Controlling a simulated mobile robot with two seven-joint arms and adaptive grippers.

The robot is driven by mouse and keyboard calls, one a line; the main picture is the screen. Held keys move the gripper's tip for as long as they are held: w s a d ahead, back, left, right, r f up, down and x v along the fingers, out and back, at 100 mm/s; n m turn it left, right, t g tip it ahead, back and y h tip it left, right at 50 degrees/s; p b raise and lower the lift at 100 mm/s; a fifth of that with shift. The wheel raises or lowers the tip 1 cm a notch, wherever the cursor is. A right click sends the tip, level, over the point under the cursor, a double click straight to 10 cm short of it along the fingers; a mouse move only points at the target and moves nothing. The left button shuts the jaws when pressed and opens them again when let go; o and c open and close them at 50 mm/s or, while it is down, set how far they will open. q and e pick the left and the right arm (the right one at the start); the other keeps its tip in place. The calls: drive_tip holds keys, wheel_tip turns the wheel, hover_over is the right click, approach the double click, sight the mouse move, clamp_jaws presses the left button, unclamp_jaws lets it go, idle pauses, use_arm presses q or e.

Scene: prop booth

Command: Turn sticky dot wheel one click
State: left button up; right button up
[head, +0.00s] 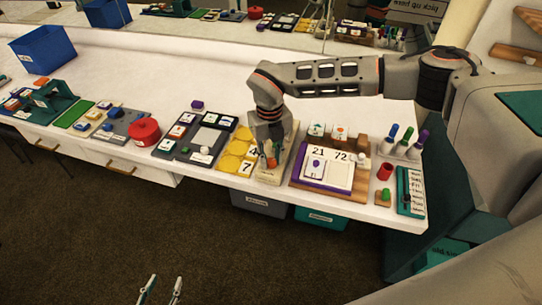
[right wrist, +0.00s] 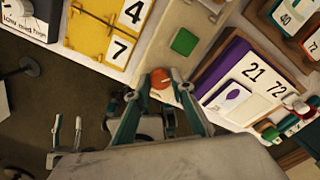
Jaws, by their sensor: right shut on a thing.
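A cream board (head: 285,165) stands at the front edge of the table, right of the yellow board. In the right wrist view the same board (right wrist: 215,25) carries a green square and has a round orange knob (right wrist: 160,78) at its front end. I take this knob for part of the sticky dot wheel, but no dots are clear. My right gripper (head: 270,158) comes down over the board, and its fingers (right wrist: 161,82) are shut on either side of the knob. My left gripper (head: 160,290) is low in front of the table, apart from everything, its two fingers spread and empty.
A yellow board (head: 237,152) with number cards is close on the left. A purple-edged board (head: 325,172) showing 21 and 72 is close on the right. Floor lies in front.

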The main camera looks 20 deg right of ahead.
sight(270, 161)
drive_tip(key=n, duration=0.4)
drive_tip(key=shift+n, duration=1.8)
drive_tip(key=o, duration=1.1)
wheel_tip(270, 161, up, 12)
drive_tip(key=shift+s, duration=0.15)
drive_tip(key=shift+a, duration=0.1)
